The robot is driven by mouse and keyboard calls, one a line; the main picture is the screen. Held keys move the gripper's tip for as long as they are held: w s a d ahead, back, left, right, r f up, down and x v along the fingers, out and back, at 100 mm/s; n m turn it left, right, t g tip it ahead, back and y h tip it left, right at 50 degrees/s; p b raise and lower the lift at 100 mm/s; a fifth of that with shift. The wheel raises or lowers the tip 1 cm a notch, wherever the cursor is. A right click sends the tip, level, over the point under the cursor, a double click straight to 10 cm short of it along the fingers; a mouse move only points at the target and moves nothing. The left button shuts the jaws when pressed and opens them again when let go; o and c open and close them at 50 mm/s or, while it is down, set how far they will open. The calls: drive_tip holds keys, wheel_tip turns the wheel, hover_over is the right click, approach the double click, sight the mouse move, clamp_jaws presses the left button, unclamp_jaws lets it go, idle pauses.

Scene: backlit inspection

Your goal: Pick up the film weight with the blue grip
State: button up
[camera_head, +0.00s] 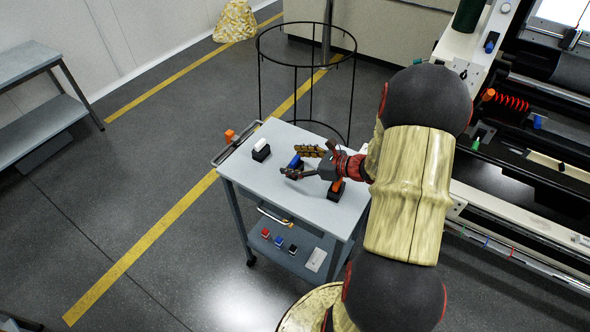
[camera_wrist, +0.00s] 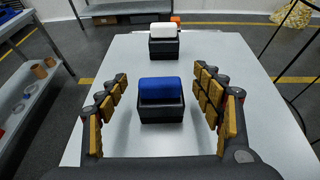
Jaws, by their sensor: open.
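The film weight with the blue grip (camera_wrist: 160,90) is a black block with a blue top. It stands upright on the grey cart top (camera_wrist: 122,62), centred between my fingers in the wrist view. In the head view its blue grip (camera_head: 296,162) shows between my fingers, partly hidden. My gripper (camera_wrist: 158,100) is open, with one finger on each side of the weight and a gap on both sides. My gripper (camera_head: 301,162) reaches over the cart from the right in the head view.
A white-grip weight (camera_head: 261,150) stands farther along the cart, and an orange-grip weight (camera_head: 336,188) stands beside my wrist. A black wire hoop frame (camera_head: 260,82) stands behind the cart. A large machine (camera_head: 520,165) is at the right. Small items lie on the cart's lower shelf (camera_head: 262,257).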

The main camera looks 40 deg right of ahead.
drive_tip(key=c, duration=0.4)
drive_tip(key=c, duration=1.2)
drive_tip(key=shift+c, duration=0.4)
drive_tip(key=shift+r, duration=0.15)
